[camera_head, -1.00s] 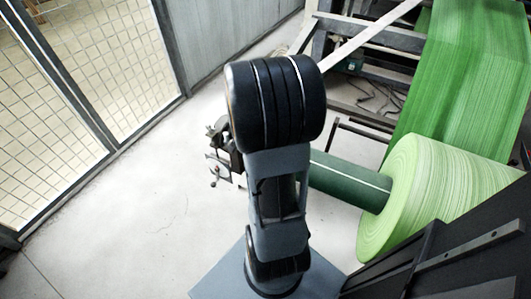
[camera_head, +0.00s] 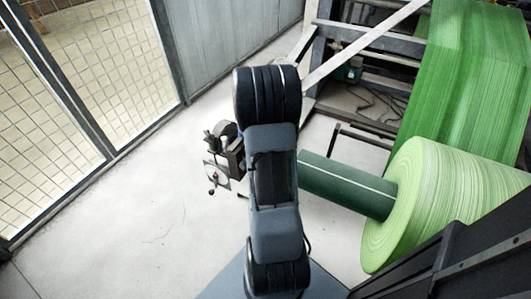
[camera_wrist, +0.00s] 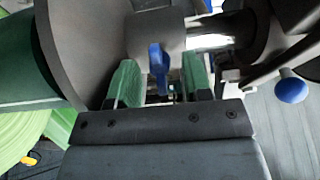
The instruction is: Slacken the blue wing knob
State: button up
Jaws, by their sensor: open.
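The blue wing knob (camera_wrist: 157,62) shows in the wrist view, its flat wing upright below a grey collar (camera_wrist: 155,35) on the shaft. My gripper (camera_wrist: 160,74) is open, with one green finger on each side of the knob. There is a visible gap between the wing and each finger; whether the wing lies fully within the fingers' depth I cannot tell. In the head view my arm hides the knob and my gripper.
A grey disc (camera_wrist: 85,50) stands close left of the fingers. A blue ball knob (camera_wrist: 291,88) sits at right. In the head view, a green tube (camera_head: 345,186) runs into the green roll (camera_head: 430,200). A small mechanism (camera_head: 225,155) shows left of my arm; floor left is clear.

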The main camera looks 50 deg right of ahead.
grip_shut()
dwell(0.5)
jog(key=shift+n, duration=0.3)
